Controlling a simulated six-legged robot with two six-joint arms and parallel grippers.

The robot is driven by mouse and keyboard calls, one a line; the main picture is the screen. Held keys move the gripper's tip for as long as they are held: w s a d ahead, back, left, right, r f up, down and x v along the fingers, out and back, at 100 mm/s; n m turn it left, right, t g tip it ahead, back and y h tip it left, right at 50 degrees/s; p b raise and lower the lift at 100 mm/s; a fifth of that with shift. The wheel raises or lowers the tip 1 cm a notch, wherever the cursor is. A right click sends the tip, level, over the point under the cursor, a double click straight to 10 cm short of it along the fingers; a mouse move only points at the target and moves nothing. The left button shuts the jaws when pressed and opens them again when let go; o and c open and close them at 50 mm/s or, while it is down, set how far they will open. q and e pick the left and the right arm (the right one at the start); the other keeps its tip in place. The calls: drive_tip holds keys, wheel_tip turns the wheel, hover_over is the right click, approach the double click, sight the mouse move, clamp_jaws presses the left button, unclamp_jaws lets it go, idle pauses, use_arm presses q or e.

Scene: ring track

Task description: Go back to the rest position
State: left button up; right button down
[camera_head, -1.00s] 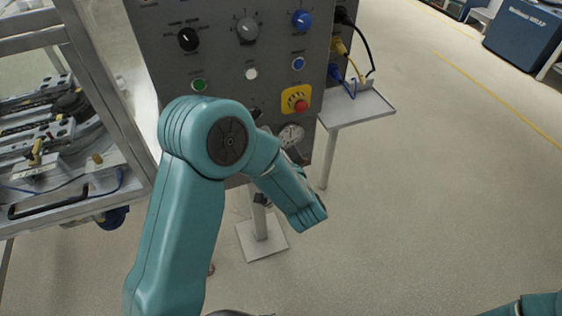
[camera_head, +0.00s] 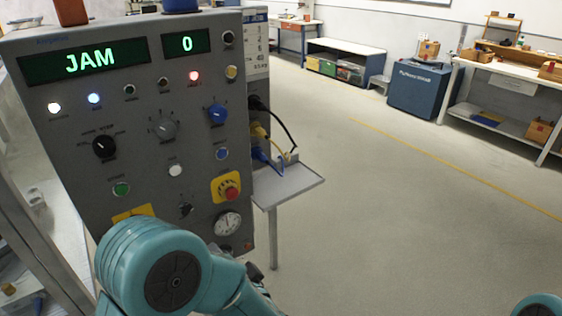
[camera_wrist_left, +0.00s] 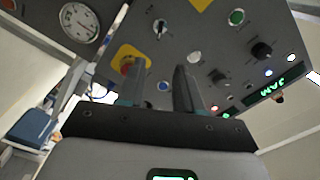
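My left arm rises from the bottom edge of the head view in front of a grey control panel (camera_head: 140,160). Its gripper end is cut off or hidden at that edge. In the left wrist view my left gripper (camera_wrist_left: 160,88) shows two dark fingers apart with nothing between them, and the panel behind them. A bit of my right arm shows at the bottom right corner of the head view; the right gripper is out of view.
The panel's display (camera_head: 85,62) reads JAM, and another reads 0. A red stop button (camera_head: 231,193) sits on yellow. A small shelf (camera_head: 290,183) with cables juts out right. Open floor lies right, with a blue cabinet (camera_head: 422,90) and benches behind.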

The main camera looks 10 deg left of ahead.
use_arm(q)
drive_tip(key=s+a+f+g, duration=0.1)
drive_tip(key=a+f+g, duration=0.1)
drive_tip(key=a+f, duration=0.6)
drive_tip(key=s+d+f+g+h, duration=0.1)
drive_tip(key=s+d+f+h, duration=0.15)
drive_tip(key=f+h, duration=0.45)
drive_tip(key=s+d+f+g+h, duration=0.1)
drive_tip(key=d+f+h, duration=0.2)
drive_tip(key=f, duration=0.8)
drive_tip(key=s+d+f+n+g+h, duration=0.4)
drive_tip(key=s+d+g+h, duration=0.3)
drive_tip(key=s+d, duration=0.5)
drive_tip(key=shift+s+d+f+h, duration=0.2)
drive_tip(key=shift+s+d+h, duration=0.2)
drive_tip(key=shift+s, duration=0.5)
